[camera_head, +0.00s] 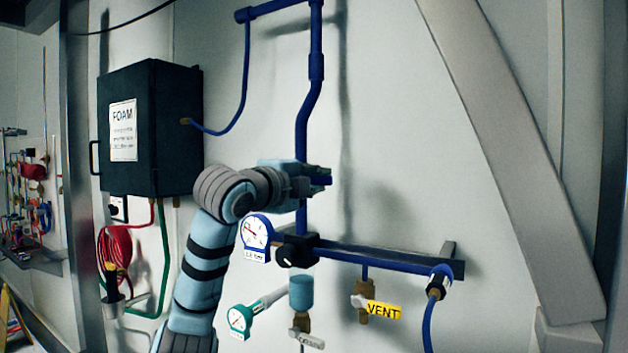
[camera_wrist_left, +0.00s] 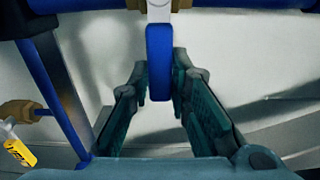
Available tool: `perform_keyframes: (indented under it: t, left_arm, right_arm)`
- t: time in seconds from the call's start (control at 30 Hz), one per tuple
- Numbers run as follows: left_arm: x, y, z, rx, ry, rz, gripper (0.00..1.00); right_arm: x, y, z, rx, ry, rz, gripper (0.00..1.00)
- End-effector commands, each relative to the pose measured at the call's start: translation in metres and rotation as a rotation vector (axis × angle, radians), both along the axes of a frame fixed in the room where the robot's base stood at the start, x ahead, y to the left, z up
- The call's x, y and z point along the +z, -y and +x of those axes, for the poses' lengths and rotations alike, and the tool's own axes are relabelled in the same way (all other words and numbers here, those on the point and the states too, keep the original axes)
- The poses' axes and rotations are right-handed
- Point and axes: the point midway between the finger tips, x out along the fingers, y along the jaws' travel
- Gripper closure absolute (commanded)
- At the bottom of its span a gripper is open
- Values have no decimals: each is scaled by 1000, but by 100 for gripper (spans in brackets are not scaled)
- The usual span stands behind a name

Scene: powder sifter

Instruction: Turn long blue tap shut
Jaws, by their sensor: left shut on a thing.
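The long blue tap handle (camera_wrist_left: 159,62) hangs down from a pale fitting (camera_wrist_left: 158,10) in the left wrist view, in line with the camera. My left gripper (camera_wrist_left: 161,88) has its two dark teal fingers on either side of the handle, shut on its lower part. In the head view my left gripper (camera_head: 318,178) is at the vertical blue pipe (camera_head: 302,130), above the gauge, and hides most of the tap. Its exact angle to the pipe cannot be told there. My right gripper is not in view.
A black FOAM box (camera_head: 165,130) is on the wall at left. Right of the gripper is bare wall.

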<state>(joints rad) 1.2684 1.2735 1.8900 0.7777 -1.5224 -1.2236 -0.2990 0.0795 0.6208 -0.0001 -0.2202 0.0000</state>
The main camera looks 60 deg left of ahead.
Motion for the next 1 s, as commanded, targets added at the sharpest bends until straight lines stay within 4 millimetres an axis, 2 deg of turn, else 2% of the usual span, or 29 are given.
perform_keyframes:
  t: [0.1,0.13,0.23,0.27,0.53,0.67,0.77,1.0]
  left_arm:
    - [1,0,0,1,1,3,100]
    - [1,0,0,1,1,3,79]
    - [1,0,0,1,1,3,63]
    - [1,0,0,1,0,1,62]
    - [1,0,0,0,1,0,62]
    - [7,-1,0,1,8,-3,62]
    - [21,0,0,-3,12,-7,62]
    - [74,1,1,-8,7,-3,62]
  right_arm:
    - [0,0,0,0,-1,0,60]
    - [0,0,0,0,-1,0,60]
    - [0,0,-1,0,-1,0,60]
    - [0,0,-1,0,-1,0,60]
    - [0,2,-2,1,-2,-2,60]
    - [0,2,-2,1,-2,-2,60]
    - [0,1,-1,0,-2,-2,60]
    - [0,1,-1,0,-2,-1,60]
